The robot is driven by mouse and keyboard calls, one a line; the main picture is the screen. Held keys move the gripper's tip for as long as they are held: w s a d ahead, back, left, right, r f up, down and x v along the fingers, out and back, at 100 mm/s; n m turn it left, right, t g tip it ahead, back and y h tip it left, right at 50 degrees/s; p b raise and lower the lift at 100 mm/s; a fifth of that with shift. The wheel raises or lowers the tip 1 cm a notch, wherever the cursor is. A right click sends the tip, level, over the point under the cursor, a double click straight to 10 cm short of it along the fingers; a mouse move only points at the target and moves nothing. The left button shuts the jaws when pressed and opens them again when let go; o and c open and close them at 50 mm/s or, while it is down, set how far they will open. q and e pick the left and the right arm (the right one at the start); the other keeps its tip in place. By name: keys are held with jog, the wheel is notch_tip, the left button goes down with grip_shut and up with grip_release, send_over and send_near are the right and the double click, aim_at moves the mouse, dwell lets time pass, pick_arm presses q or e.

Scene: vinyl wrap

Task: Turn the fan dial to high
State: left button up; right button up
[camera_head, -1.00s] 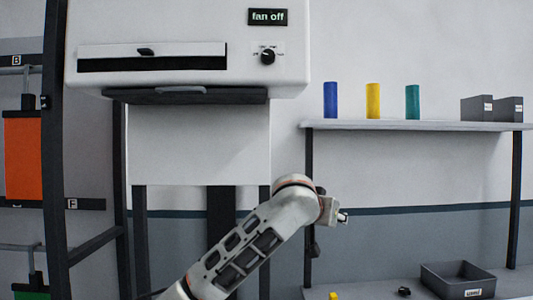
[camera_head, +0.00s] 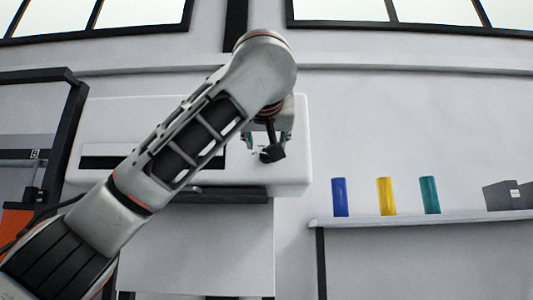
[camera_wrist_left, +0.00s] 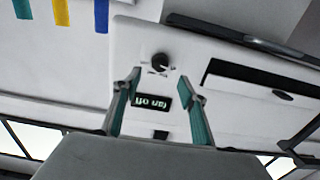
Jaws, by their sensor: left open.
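The fan dial (camera_wrist_left: 160,62) is a round black knob on the front of a white machine (camera_wrist_left: 135,45), seen in the left wrist view. The small black display (camera_wrist_left: 152,102) beside it reads "fan off" upside down there. My left gripper (camera_wrist_left: 158,84) is open, with its two teal-sided fingers apart and the display between them. The dial lies just past the fingertips, apart from them. In the head view my left gripper (camera_head: 267,140) is in front of the machine's right part (camera_head: 295,165). My arm and gripper hide the dial and display there. My right gripper is not in view.
A wall shelf (camera_head: 440,217) on the right carries a blue roll (camera_head: 339,196), a yellow roll (camera_head: 386,196), a teal roll (camera_head: 429,195) and a grey bin (camera_head: 502,196). A dark rack frame (camera_head: 72,130) stands at the left. The wall between machine and shelf is clear.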

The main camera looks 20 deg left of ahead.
aim_at(267, 154)
pick_arm(q)
jog(key=p+x, duration=0.2)
jog(key=x, duration=0.2)
jog(key=shift+a+r, duration=0.15)
jog(key=p+x, duration=0.1)
jog(key=x, duration=0.1)
jog(key=shift+w+p, duration=0.35)
jog(key=shift+w, duration=0.05)
jog(key=shift+w+f, duration=0.25)
jog(key=shift+w, duration=0.05)
jog(key=c, duration=0.9)
jog(key=shift+c, duration=0.9)
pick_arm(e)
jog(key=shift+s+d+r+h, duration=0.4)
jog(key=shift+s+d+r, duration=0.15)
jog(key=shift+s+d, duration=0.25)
